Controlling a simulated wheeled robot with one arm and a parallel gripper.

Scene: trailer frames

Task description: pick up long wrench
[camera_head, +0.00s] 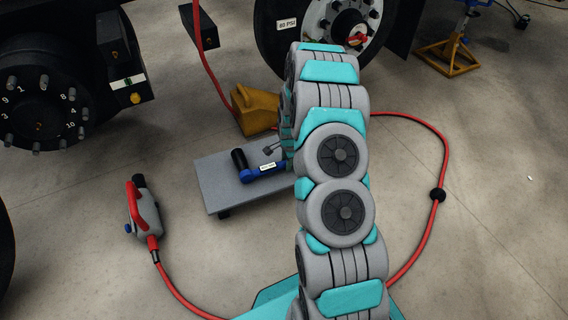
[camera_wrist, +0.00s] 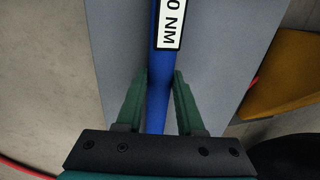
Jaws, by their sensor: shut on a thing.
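The long wrench is a blue bar (camera_wrist: 157,104) with a white label ending in "0 NM", running up the wrist view. My gripper (camera_wrist: 161,76) has its two green fingers on either side of the bar, shut on it. In the head view a blue tool (camera_head: 250,177) with a black grip and a white label lies at the small grey table; its right end is hidden behind my arm. My gripper is hidden behind the arm in that view. I cannot tell whether the wrench touches the tabletop.
The low grey table (camera_head: 216,187) stands on concrete. A yellow wheel chock (camera_head: 256,110) is just behind it. A red-handled power tool (camera_head: 145,212) with a red hose lies at the left. Wheel hubs stand behind. The red hose (camera_head: 446,160) curves across the right floor.

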